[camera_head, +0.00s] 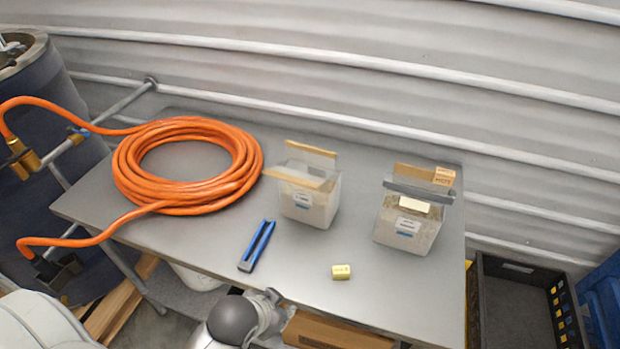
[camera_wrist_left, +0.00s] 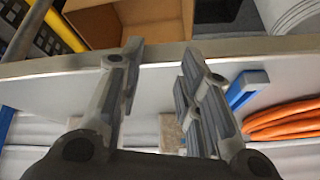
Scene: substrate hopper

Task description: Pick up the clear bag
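Two clear bags of pale substrate stand on the grey table in the head view. The left clear bag (camera_head: 309,205) has a tan strip at its open-looking top and a small label. The right clear bag (camera_head: 405,232) has a grey bar across its top, a pale block in front and a label. My left gripper (camera_head: 272,308) is at the table's front edge, well short of both bags. In the left wrist view it (camera_wrist_left: 161,62) has its fingers apart with nothing held between them. My right gripper is not in view.
A blue clip-like bar (camera_head: 257,246) and a small yellow block (camera_head: 341,272) lie on the table (camera_head: 200,245). A coiled orange hose (camera_head: 125,172) fills its left end. A dark crate (camera_head: 518,312) stands to the right. The table's front middle is mostly clear.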

